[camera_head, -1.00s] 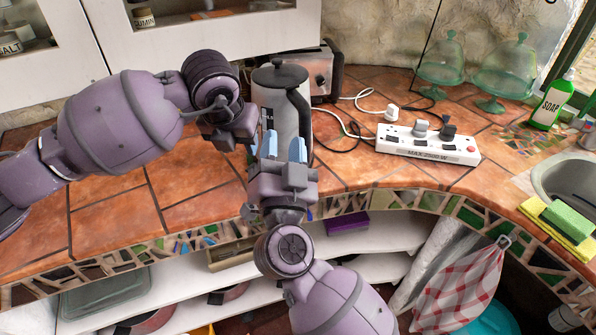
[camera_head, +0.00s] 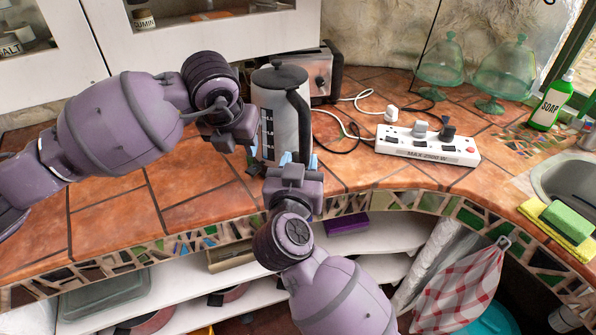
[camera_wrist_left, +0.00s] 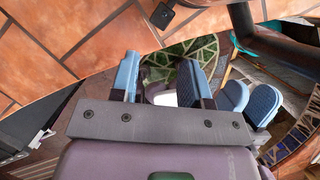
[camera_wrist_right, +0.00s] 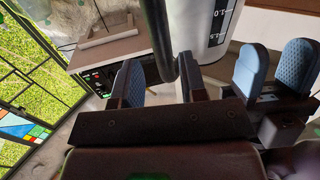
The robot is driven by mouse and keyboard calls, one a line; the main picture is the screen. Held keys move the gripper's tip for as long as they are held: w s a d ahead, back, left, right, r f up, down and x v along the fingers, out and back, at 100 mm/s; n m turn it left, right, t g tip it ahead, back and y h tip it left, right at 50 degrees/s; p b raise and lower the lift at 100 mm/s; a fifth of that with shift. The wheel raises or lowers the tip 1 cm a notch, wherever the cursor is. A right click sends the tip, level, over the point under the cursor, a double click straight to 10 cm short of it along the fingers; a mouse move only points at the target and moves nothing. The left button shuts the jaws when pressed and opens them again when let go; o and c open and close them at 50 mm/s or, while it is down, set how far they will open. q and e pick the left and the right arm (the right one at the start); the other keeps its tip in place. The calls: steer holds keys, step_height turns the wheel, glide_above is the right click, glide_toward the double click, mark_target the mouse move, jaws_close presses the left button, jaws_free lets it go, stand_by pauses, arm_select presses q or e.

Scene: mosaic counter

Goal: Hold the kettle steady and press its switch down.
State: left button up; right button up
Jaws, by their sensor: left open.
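The kettle (camera_head: 282,122) stands upright on the tiled counter, with a pale metal body, black lid and black handle (camera_head: 300,107) on its right. My left gripper (camera_head: 250,155) is open and low at the kettle's left side; its blue fingers (camera_wrist_left: 158,80) have a clear gap in the left wrist view. My right gripper (camera_head: 298,160) is in front of the kettle's lower part. In the right wrist view its fingers (camera_wrist_right: 160,82) are apart, with the dark handle just beyond the gap, beside the scaled kettle body (camera_wrist_right: 210,25). I cannot make out the switch for certain.
A toaster (camera_head: 322,72) stands behind the kettle. A white power strip (camera_head: 425,146) with plugs and cables lies to the right. Glass domes (camera_head: 440,62), a green soap bottle (camera_head: 548,105) and sponges (camera_head: 568,222) are farther right. The counter left of the kettle is mostly clear.

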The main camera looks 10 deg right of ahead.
mark_target(306, 138)
steer(key=x, duration=0.8)
steer(key=shift+w, duration=0.2)
steer(key=shift+c, duration=0.3)
jaws_close()
steer(key=shift+f, duration=0.1)
stand_by(0.8)
